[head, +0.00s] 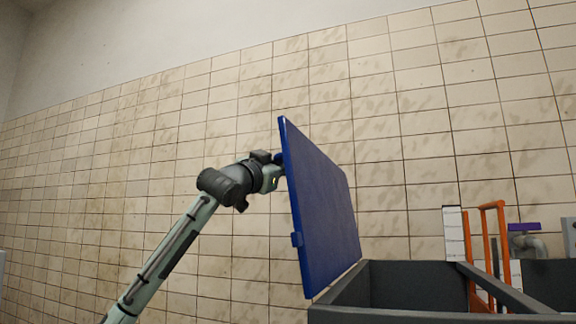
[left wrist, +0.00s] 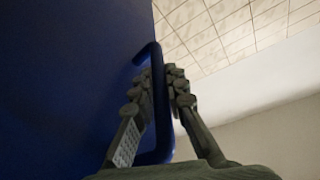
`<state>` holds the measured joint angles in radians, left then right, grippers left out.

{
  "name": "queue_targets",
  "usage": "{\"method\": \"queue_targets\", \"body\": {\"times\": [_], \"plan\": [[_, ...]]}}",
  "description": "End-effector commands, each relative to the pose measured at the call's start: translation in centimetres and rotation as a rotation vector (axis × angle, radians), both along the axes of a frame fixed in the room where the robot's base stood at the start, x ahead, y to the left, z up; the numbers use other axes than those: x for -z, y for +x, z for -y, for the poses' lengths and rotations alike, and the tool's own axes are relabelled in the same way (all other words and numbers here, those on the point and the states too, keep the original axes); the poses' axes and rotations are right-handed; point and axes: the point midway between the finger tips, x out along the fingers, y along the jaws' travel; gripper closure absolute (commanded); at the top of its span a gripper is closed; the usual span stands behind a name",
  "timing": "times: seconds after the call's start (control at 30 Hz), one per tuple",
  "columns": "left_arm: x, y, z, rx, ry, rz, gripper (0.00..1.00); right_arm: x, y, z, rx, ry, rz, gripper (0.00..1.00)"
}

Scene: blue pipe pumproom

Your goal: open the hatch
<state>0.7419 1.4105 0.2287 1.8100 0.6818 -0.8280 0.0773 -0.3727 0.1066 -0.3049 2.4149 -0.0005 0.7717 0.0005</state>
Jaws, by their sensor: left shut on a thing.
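The hatch (head: 325,208) is a flat blue panel, standing tilted up at the left end of a dark grey box (head: 410,286). In the left wrist view the hatch (left wrist: 65,80) fills the left side, with a blue bar handle (left wrist: 159,100) on it. My left gripper (left wrist: 164,88) has its fingers on both sides of this handle and is shut on it. In the head view my left gripper (head: 275,172) is at the hatch's left face, near its upper part; the handle is mostly hidden there. My right gripper is not in view.
A grey pipe with a purple handle (head: 524,227) is behind at the right. A tiled wall (head: 110,190) stands behind; the space left of the hatch looks clear.

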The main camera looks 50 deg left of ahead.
Motion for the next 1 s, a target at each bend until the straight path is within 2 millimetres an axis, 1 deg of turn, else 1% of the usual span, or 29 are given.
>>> {"method": "queue_targets", "body": {"times": [0.07,0.1,0.27,0.57,0.73,0.87,0.93,1.0], "plan": [[0.2,0.1,0.2,0.004,-0.001,-0.003,1.0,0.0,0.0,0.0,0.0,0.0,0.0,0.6],[0.2,0.1,0.2,0.004,-0.001,-0.003,0.86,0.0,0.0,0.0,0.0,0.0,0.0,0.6],[0.1,0.1,0.1,0.003,0.0,-0.002,0.66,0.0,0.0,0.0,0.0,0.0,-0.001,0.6],[0.1,0.0,0.1,0.003,0.001,-0.001,0.66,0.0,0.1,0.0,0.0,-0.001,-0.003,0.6],[0.3,-0.4,0.6,0.006,0.001,-0.001,0.66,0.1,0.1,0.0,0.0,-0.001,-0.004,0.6],[0.8,-1.7,1.1,0.009,-0.001,0.001,0.66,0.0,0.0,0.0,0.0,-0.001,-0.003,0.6],[1.4,-2.6,1.2,0.005,-0.003,-0.001,0.66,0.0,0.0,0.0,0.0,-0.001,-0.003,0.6],[1.9,-4.1,2.0,0.008,-0.003,0.003,0.66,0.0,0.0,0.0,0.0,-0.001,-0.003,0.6]]}}
